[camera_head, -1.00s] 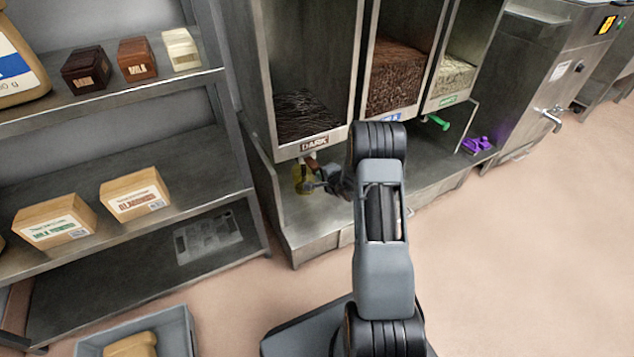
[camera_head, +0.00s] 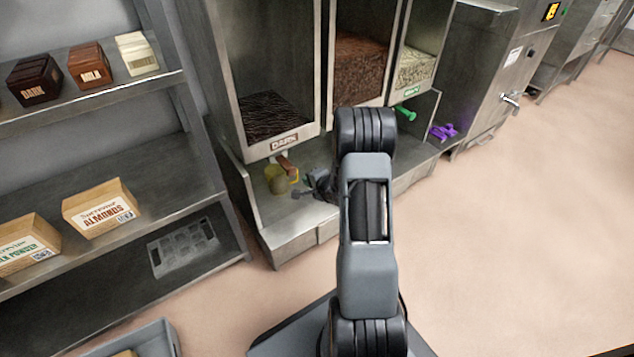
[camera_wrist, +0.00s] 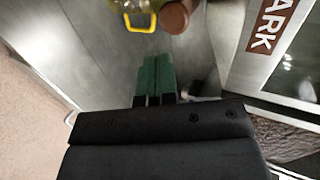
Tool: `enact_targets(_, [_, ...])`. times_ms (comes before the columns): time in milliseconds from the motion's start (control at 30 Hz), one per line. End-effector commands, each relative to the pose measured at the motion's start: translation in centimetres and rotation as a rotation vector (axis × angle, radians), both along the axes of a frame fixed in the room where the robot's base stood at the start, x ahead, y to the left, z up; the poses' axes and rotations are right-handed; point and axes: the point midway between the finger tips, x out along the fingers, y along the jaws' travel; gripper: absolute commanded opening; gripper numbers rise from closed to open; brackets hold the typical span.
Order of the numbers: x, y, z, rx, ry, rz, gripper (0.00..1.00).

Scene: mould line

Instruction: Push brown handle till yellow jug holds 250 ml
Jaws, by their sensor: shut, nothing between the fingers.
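The yellow jug (camera_head: 279,180) stands on the metal shelf under the spout of the DARK dispenser, and its handle side shows at the top of the wrist view (camera_wrist: 142,18). The brown handle (camera_head: 286,164) sticks out just above the jug; its rounded end (camera_wrist: 174,17) is beside the jug's handle in the wrist view. My gripper (camera_head: 298,193) is to the right of the jug and a little apart from it. Its green fingertips (camera_wrist: 156,72) are together, empty and short of the brown handle. I cannot read the jug's fill level.
The DARK dispenser (camera_head: 284,143) holds dark strands. Bins to its right hold brown and pale pieces, with a green handle (camera_head: 405,113) and a purple object (camera_head: 444,132). A shelf rack (camera_head: 190,200) stands left. Floor at right is clear.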

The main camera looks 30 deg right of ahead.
Motion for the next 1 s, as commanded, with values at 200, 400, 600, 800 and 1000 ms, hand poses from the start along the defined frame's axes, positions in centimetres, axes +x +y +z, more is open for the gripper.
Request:
enact_targets(200, [-2.9, -0.1, 1.7, 0.000, 0.001, 0.003, 0.00])
enact_targets(400, [-4.3, -0.3, 2.2, 0.000, 0.001, 0.003, 0.00])
enact_targets(600, [-4.6, -0.4, 2.3, 0.000, 0.001, 0.002, 0.00])
enact_targets(800, [-4.6, -0.4, 2.3, 0.000, 0.001, 0.002, 0.00])
enact_targets(1000, [-4.6, -0.4, 2.3, 0.000, 0.001, 0.001, 0.00])
